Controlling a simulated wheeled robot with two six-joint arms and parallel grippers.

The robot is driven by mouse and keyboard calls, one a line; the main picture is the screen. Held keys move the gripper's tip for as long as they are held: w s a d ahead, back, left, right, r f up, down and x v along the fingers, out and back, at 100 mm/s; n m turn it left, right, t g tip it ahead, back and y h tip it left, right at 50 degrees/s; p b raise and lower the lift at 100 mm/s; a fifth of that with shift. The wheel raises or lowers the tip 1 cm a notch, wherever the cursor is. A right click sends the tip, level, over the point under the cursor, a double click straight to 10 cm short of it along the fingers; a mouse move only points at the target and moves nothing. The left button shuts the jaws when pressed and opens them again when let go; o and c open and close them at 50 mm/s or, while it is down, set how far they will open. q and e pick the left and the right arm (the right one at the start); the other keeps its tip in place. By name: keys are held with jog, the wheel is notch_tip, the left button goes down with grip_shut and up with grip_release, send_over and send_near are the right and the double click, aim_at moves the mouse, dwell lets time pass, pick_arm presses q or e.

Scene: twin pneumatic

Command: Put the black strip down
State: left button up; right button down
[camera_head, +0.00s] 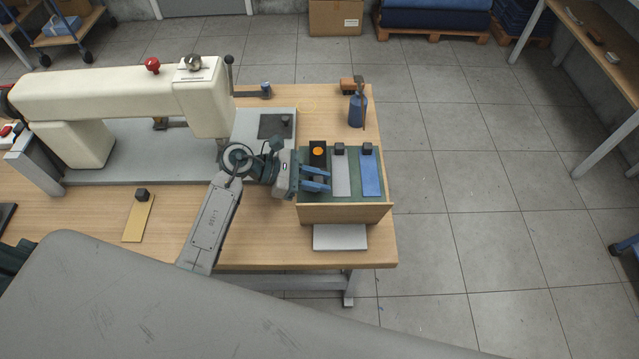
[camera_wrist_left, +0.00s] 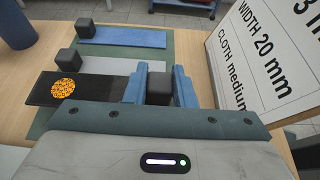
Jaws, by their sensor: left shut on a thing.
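The black strip (camera_head: 318,147) has an orange dot at its far end. My left gripper (camera_head: 316,178) is over the left side of the green-topped holder (camera_head: 328,202). In the left wrist view, its blue fingers (camera_wrist_left: 159,88) are shut on the dark block of the black strip (camera_wrist_left: 100,88). The strip lies level along the left side of the holder, and its dotted end reaches past the green surface (camera_wrist_left: 45,118). I cannot tell whether it touches the green. A grey strip (camera_head: 340,180) and a blue strip (camera_head: 371,180) lie to its right. My right gripper is not in view.
A cream sewing machine (camera_head: 125,95) stands at left. A yellow strip (camera_head: 138,220) lies on the wooden table (camera_head: 270,256). A blue bottle (camera_head: 357,110) stands behind the holder. A printed white card (camera_wrist_left: 268,55) is at the holder's front.

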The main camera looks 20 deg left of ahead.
pick_arm(q)
notch_tip(320, 180, down, 3)
jog(key=shift+r, duration=0.2)
jog(key=shift+f, duration=0.25)
jog(key=shift+a+f, duration=0.1)
jog(key=shift+f, duration=0.15)
jog(key=o, duration=1)
jog(key=shift+r, duration=0.1)
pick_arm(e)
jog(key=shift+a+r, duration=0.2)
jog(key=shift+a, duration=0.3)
pick_arm(q)
jog(key=shift+r, duration=0.1)
